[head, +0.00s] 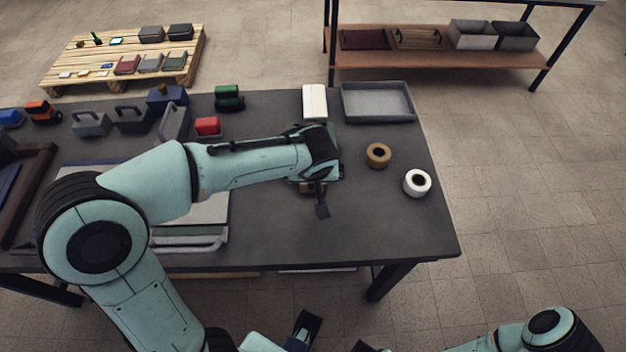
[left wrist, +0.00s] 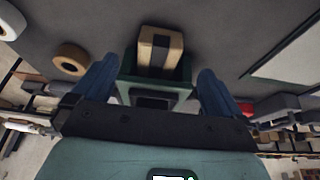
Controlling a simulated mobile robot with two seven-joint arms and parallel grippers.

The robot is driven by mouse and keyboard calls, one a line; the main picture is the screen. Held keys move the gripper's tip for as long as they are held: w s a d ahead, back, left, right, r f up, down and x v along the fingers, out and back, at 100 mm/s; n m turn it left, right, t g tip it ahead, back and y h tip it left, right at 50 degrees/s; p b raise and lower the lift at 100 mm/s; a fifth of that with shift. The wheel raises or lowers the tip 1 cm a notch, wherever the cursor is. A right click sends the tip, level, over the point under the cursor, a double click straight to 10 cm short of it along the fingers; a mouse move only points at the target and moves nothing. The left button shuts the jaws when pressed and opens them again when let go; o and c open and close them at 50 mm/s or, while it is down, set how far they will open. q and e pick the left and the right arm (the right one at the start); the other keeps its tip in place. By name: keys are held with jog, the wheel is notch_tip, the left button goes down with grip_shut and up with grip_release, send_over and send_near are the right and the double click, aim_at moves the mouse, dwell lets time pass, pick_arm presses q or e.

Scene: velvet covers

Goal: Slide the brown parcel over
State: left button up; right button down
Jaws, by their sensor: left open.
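The brown parcel (left wrist: 145,50), a small tan box with a dark stripe, lies on the dark table (head: 290,235). In the head view only a bit of the parcel (head: 311,188) shows beneath my left wrist. My left gripper (left wrist: 158,66) is open, its blue fingers spread apart on either side of the parcel's line, with nothing held. A dark green piece shows just below the parcel in the wrist view; I cannot tell whether it touches it. Part of my right arm shows at the bottom right; its jaw state is unclear.
A brown tape roll (head: 378,155) and a white roll (head: 417,183) lie to the right. A grey tray (head: 378,103) and a white box (head: 314,101) stand at the back. A red block (head: 207,126) and several bins are left. The table's front right is clear.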

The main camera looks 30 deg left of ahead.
pick_arm(q)
jog(key=x, duration=0.9)
jog(key=shift+f+b, duration=0.2)
jog(key=shift+b, duration=0.15)
jog(key=c, duration=1.2)
